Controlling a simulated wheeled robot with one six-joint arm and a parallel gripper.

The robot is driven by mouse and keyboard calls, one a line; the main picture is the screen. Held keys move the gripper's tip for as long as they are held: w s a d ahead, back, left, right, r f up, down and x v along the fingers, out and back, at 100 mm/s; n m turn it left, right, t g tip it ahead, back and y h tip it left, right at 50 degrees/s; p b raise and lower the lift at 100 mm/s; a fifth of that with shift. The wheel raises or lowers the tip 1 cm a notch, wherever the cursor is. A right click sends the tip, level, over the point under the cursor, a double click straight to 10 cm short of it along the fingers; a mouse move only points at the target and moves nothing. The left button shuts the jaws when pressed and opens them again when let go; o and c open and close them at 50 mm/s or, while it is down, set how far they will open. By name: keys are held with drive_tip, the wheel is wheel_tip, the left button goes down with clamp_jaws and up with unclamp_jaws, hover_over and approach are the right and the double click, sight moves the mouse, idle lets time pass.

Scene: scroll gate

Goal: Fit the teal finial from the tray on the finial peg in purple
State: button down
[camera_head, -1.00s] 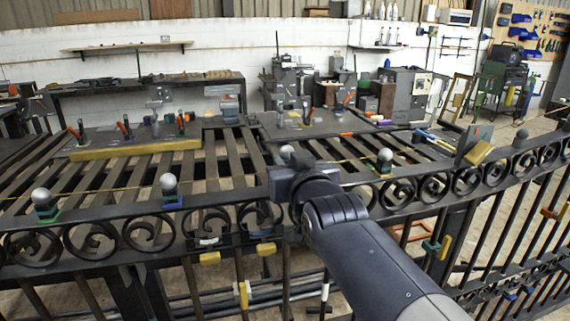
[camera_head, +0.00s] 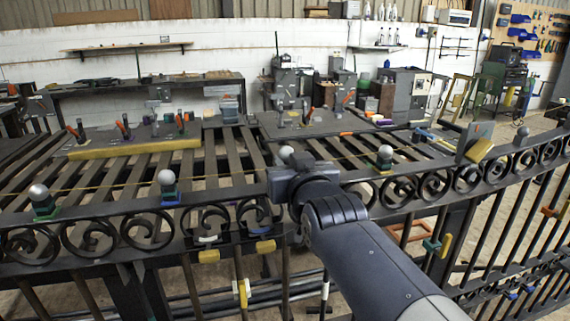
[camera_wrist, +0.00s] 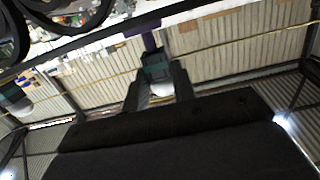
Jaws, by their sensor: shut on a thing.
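In the wrist view the finial's dark teal body (camera_wrist: 155,66) is between my fingers, ball lower in the picture. A purple piece, the finial peg's collar (camera_wrist: 150,41), lines up directly beyond the finial's base at the rail. I cannot tell whether the finial is fully seated. The gripper hides the peg in the head view.
Other ball-topped finials stand on the rail (camera_head: 110,216): one on green (camera_head: 40,197), one on blue (camera_head: 168,184), one at right (camera_head: 385,157). A tilted plate with a yellow block (camera_head: 479,151) is farther right. A bench with tools (camera_head: 145,131) stands behind the gate.

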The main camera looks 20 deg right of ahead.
drive_tip(key=shift+f+b, duration=1.15)
drive_tip(key=shift+b, duration=0.1)
idle(0.4)
drive_tip(key=c, duration=1.1)
unclamp_jaws()
